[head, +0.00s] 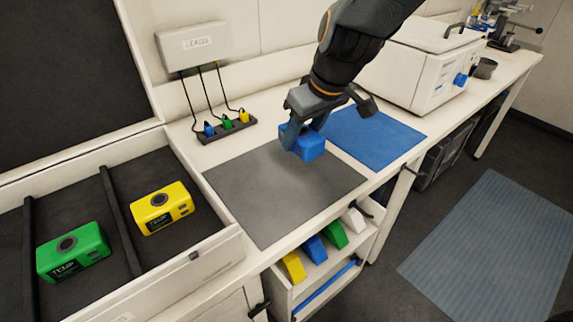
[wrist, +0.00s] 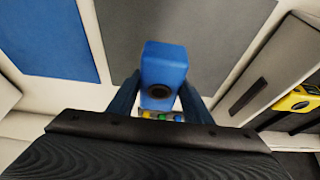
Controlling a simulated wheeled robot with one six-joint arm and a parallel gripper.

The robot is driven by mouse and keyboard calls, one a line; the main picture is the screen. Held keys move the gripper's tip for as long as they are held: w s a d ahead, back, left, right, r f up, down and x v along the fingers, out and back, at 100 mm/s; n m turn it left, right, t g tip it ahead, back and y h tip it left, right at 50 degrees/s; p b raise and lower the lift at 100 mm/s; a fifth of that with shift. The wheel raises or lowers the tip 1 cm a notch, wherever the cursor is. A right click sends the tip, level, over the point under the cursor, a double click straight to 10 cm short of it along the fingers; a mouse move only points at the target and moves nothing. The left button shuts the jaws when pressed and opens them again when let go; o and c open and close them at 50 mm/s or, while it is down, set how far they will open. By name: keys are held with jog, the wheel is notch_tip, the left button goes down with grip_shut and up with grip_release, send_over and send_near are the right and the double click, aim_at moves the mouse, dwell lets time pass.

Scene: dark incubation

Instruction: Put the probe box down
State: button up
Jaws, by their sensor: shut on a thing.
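My gripper (head: 303,131) is shut on a blue probe box (head: 311,146) and holds it over the right part of a grey mat (head: 270,205), near the blue mat. The box seems a little above the mat, but I cannot tell the exact gap. In the wrist view the blue box (wrist: 163,66) sits between the two fingers (wrist: 160,98), with a dark round socket facing the camera. A yellow box (head: 163,207) and a green box (head: 73,252) lie in separate compartments of an open drawer (head: 215,250) at the left.
A blue mat (head: 375,137) lies right of the grey mat. A leads box (head: 193,46) hangs over a dark strip (head: 226,127) with blue, green and yellow plugs. A white machine (head: 425,65) stands behind. Coloured wedges (head: 315,249) sit in a shelf below the bench front.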

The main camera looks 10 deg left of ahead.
aim_at(312, 141)
jog(key=shift+s+a+f, duration=0.1)
jog(key=shift+s+a, duration=0.05)
jog(key=shift+a, duration=0.15)
notch_tip(312, 141, down, 6)
jog(key=shift+r, duration=0.15)
jog(key=shift+f+b, duration=0.65)
jog(key=shift+f, duration=1.25)
jog(key=shift+f, duration=0.15)
jog(key=o, duration=1.4)
jog(key=shift+r, duration=0.25)
jog(key=v, duration=1.1)
jog(key=shift+s+d+r, duration=0.15)
jog(key=shift+r, duration=0.2)
